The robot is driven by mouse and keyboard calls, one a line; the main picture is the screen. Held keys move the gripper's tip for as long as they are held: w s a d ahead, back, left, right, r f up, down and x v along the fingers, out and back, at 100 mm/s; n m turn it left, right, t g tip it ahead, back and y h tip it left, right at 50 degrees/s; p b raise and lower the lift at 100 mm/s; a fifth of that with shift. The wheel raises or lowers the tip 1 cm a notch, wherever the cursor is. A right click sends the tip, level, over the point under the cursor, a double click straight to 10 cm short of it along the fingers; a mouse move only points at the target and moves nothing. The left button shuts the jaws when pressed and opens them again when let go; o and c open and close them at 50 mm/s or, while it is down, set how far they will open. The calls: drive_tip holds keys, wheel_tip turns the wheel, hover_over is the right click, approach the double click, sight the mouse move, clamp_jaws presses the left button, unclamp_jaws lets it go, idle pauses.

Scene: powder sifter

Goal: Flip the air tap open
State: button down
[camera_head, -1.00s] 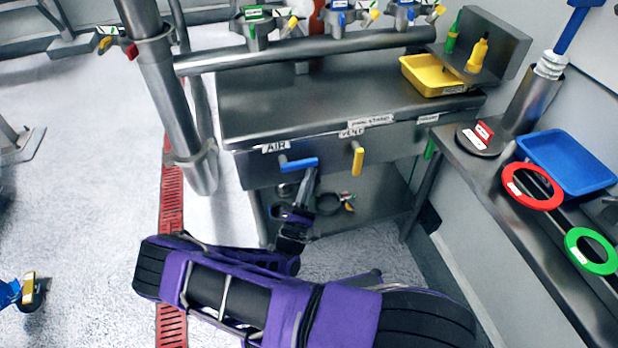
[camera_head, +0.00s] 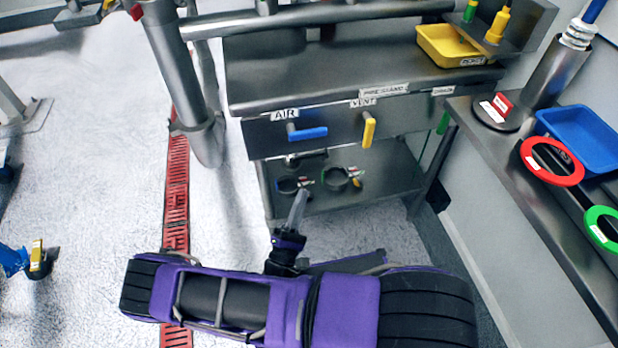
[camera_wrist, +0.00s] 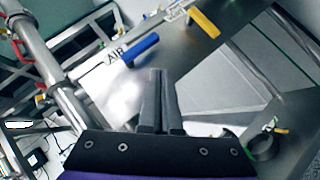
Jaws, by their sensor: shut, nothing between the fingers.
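The air tap (camera_head: 307,133) is a blue lever handle on the front panel of the steel bench, below the AIR label (camera_head: 285,114). Its handle lies about level, pointing right. The blue handle also shows in the wrist view (camera_wrist: 141,47), ahead of the fingers. My gripper (camera_head: 302,196) is shut and empty, below and in front of the panel, apart from the tap. Its two fingers (camera_wrist: 159,72) are together in the wrist view. The yellow vent handle (camera_head: 368,130) hangs down to the right of the air tap.
The lower shelf (camera_head: 390,180) under the panel holds dark ring clamps (camera_head: 336,179). A steel post (camera_head: 182,80) stands left of the bench. A side bench at right holds a red ring (camera_head: 552,161) and a blue tray (camera_head: 585,135). Open floor lies to the left.

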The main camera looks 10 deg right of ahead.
drive_tip(key=v, duration=0.3)
drive_tip(key=shift+s+a+f, duration=0.15)
drive_tip(key=shift+s+f, duration=0.05)
drive_tip(key=shift+s, duration=0.1)
idle(0.3)
